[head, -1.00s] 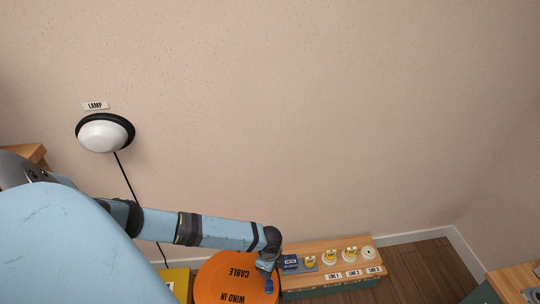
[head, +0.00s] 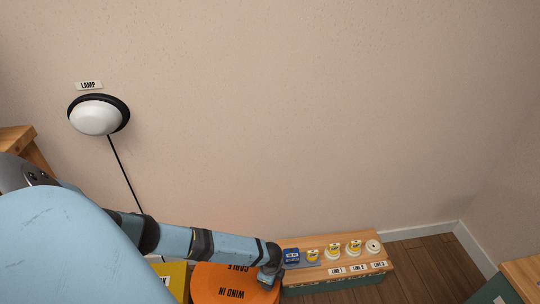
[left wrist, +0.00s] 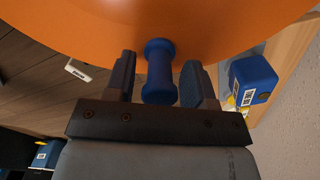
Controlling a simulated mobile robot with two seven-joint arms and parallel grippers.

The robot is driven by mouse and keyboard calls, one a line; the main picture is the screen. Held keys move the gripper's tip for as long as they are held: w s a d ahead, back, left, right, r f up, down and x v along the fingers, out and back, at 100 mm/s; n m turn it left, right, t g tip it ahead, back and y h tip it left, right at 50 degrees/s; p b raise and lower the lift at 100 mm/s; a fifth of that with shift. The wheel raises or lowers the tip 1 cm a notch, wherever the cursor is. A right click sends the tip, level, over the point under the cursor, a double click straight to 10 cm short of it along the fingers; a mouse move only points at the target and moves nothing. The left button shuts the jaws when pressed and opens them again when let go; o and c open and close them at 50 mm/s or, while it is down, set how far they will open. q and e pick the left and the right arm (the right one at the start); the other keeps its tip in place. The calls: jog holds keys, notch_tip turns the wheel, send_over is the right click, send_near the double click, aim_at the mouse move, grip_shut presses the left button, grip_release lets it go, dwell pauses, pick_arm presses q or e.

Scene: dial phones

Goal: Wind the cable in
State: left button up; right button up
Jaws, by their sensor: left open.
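The orange drum (head: 215,283) stands at the bottom of the head view, with upside-down "WIND IN" and "CABLE" labels on top. My left gripper (head: 270,276) is over its right edge in the head view. The left wrist view shows the drum (left wrist: 225,25) and its blue handle (left wrist: 159,72). The handle sits between the two open fingers of my left gripper (left wrist: 160,85), with a small gap visible on both sides. My right gripper is not in view.
A wooden bench (head: 310,243) right of the drum carries a blue block (head: 291,256), yellow-labelled dials and line labels. A round white lamp (head: 96,118) with a black cable (head: 125,172) hangs on the wall. A yellow thing (head: 174,279) stands left of the drum.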

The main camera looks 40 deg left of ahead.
pick_arm(q)
grip_shut()
jog(key=shift+w+a, duration=0.1)
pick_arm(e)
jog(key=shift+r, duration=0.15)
